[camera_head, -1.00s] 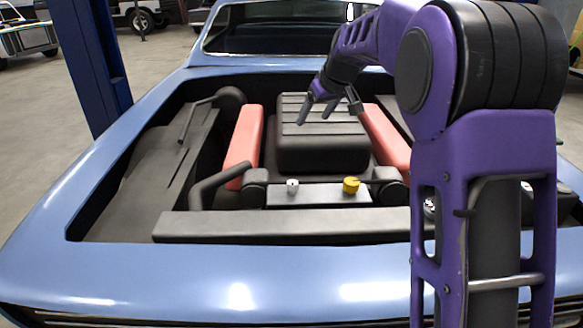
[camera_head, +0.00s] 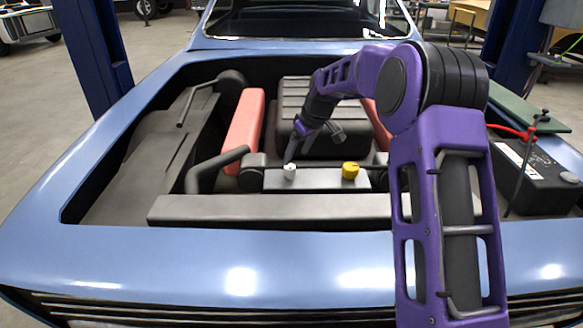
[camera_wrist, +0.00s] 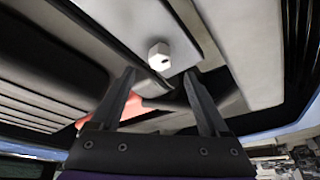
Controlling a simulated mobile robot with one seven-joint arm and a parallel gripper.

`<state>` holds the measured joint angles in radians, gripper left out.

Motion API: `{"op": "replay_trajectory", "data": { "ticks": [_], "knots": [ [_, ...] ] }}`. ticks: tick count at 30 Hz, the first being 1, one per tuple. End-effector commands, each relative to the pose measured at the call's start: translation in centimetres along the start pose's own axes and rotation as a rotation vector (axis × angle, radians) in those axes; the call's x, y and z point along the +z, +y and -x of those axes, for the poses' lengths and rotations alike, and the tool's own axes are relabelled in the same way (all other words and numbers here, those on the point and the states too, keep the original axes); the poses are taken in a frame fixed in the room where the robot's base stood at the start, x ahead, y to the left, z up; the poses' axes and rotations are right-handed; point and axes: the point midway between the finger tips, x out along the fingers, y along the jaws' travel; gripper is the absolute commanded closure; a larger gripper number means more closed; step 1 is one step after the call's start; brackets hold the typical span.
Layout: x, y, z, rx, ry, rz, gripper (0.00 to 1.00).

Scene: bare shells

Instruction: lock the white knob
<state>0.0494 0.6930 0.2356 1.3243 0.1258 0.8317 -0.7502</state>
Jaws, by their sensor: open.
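The white knob (camera_head: 289,173) stands on the left part of a grey plate (camera_head: 318,182) at the front of the engine bay. In the wrist view the white knob (camera_wrist: 159,56) shows a small dark mark and sits just beyond the fingertips, roughly centred between them. My gripper (camera_head: 313,150) is open and empty, above and behind the plate, with one finger close to the white knob in the picture. In the wrist view both fingers of my gripper (camera_wrist: 159,74) are spread apart. I see no contact with the knob.
A yellow knob (camera_head: 350,171) stands on the same plate, right of the white one. A black ribbed engine block (camera_head: 310,95) and a red cover (camera_head: 245,130) lie behind. A black hose (camera_head: 215,168) is on the left. A battery (camera_head: 535,175) with a red cable is on the right.

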Motion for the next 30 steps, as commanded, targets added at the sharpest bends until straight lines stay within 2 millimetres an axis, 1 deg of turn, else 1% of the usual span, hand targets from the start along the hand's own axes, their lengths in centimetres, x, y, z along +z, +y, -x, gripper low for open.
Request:
{"op": "replay_trajectory", "data": {
  "ticks": [1, 3, 6, 9, 14, 22, 26, 27, 29, 30],
  "knots": [
    [0.1, -0.1, -1.3, -0.002, -0.002, 0.0, 0.21],
    [0.1, 0.0, -2.7, -0.002, -0.002, -0.001, 0.21],
    [0.1, -0.1, -4.2, -0.002, -0.001, 0.0, 0.21],
    [0.0, 0.0, -5.3, -0.001, 0.0, 0.0, 0.21],
    [0.0, 0.0, -6.1, 0.0, 0.0, 0.0, 0.21],
    [0.0, 0.0, -6.1, 0.0, 0.001, -0.001, 0.21],
    [0.0, 0.0, -6.1, 0.0, 0.001, -0.001, 0.44],
    [0.0, 0.0, -6.1, 0.0, 0.001, -0.001, 0.52],
    [0.0, 0.0, -6.1, 0.0, 0.001, 0.0, 0.62],
    [0.0, 0.0, -6.1, 0.0, 0.001, 0.0, 0.7]
  ]
}}
